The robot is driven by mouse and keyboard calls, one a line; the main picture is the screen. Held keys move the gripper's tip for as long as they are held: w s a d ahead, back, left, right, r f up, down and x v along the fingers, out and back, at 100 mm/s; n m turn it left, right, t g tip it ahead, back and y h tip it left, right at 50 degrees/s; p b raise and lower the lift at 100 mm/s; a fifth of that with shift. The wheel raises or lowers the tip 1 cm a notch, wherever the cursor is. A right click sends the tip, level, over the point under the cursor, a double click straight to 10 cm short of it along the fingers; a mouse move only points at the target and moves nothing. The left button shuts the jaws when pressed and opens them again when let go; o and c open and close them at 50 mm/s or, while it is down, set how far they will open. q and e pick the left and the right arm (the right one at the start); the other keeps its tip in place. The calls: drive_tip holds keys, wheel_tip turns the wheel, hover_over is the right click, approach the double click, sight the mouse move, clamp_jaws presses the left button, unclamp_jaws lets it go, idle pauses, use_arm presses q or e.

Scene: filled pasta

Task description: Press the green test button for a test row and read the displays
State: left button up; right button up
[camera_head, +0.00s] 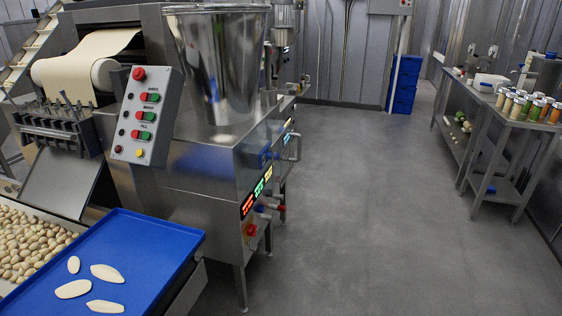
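A grey control panel (128,132) tilts on the front of the steel pasta machine, left of centre. It carries several labelled rows of red and green buttons, with green buttons in the top row (154,97), middle row (149,116) and bottom row (145,135). The labels are too small to read surely; I cannot tell which is the test row. Lit displays run along the machine's side edge: a red one (247,206), a green one (259,187) and a yellow one (268,172). Their digits are not legible. Neither gripper is in view.
A large red button (139,73) tops the panel. A steel hopper (222,70) stands behind it. A blue tray (150,250) with pale dough pieces lies in front, beside a bin of filled pasta (28,245). Open floor (370,210) lies right, then a steel table (500,120) with jars.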

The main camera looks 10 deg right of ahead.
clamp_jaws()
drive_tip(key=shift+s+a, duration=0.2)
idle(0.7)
